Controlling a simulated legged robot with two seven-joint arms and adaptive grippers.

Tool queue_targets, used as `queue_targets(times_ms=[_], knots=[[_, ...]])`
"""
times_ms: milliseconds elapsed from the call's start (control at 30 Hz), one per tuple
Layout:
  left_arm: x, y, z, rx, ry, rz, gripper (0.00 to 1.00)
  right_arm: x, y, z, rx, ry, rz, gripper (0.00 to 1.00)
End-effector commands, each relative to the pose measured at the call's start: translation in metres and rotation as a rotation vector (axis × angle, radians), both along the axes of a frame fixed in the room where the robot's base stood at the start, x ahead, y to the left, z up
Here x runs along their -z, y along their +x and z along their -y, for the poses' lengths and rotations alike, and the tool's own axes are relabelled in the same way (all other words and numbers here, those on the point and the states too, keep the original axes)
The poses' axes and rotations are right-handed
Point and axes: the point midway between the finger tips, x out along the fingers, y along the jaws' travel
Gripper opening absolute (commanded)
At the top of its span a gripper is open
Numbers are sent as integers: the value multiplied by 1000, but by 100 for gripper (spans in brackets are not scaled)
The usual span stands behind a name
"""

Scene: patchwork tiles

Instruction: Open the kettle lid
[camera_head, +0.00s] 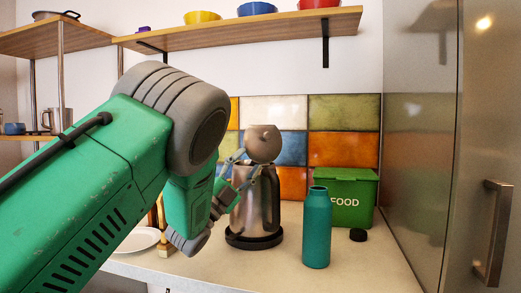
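The metal kettle (262,205) stands on a round black base on the counter, right of my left arm. Its rounded lid (263,143) stands tilted up above the kettle's top, with its inner or outer face towards me; I cannot tell which. My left gripper (245,167) is at the kettle's upper left, just below and left of the lid. Its two fingers look spread apart, with nothing clearly held between them. Whether a finger touches the lid or rim cannot be told. My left wrist hides part of the kettle's left side. My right gripper is not in view.
A white plate (139,240) lies left, partly behind my arm. A metal fridge door (425,150) bounds the right.

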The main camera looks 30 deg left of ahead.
Motion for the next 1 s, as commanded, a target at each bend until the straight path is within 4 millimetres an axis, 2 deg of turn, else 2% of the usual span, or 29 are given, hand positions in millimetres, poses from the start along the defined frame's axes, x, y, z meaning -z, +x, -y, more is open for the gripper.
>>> queue_targets(times_ms=[133, 367, 867, 1000], knots=[[17, -15, -7, -1, -1, -3, 39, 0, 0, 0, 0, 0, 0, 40], [25, -24, -10, 0, -1, -3, 39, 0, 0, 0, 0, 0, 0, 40], [24, -24, -10, 0, -1, -2, 39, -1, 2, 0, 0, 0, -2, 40], [4, -24, -10, 0, -1, -2, 39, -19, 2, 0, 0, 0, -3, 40]])
